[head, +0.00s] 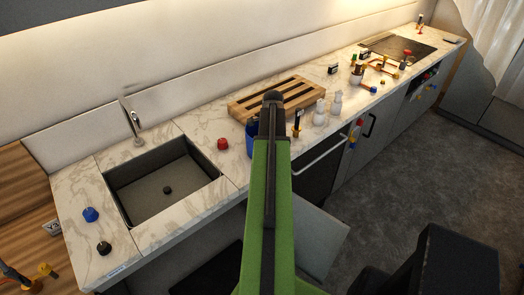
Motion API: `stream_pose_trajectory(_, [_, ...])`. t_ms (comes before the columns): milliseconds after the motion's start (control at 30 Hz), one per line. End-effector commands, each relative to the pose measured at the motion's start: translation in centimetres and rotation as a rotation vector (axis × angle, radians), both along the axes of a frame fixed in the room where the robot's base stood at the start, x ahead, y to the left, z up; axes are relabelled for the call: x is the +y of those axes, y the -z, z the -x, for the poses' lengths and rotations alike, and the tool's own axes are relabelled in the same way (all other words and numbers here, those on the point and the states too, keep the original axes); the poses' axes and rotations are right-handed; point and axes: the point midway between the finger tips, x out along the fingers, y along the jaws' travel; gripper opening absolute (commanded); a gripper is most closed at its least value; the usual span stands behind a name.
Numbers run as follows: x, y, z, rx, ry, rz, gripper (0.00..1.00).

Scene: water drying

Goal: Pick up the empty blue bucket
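A blue container (252,138), possibly the bucket, stands near the front edge of the marble counter. My green arm hides its right side. I cannot see inside it, so I cannot tell whether it is empty. My arm rises through the middle of the head view, and its dark upper end appears just right of the blue container. No gripper fingers show, so my gripper's opening and anything in it are hidden.
The counter (212,187) runs from lower left to upper right. A sink (165,185) is left of the container, with a small red object (222,144) between them. A slatted wooden board (290,90) lies behind. White bottles (319,113) stand right of my arm. Grey floor (400,180) is open at right.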

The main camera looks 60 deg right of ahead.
Motion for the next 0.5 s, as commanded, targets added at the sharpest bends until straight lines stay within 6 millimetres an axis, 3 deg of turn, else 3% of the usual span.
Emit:
stream_pose_trajectory(133, [0.00, -0.21, 0.00, 0.000, 0.000, 0.000, 0.29])
stream_pose_trajectory(367, [-0.02, -0.22, 0.02, 0.000, 0.001, 0.000, 0.00])
stream_pose_trajectory(500, [-0.03, -0.22, 0.03, 0.000, 0.001, 0.000, 0.00])
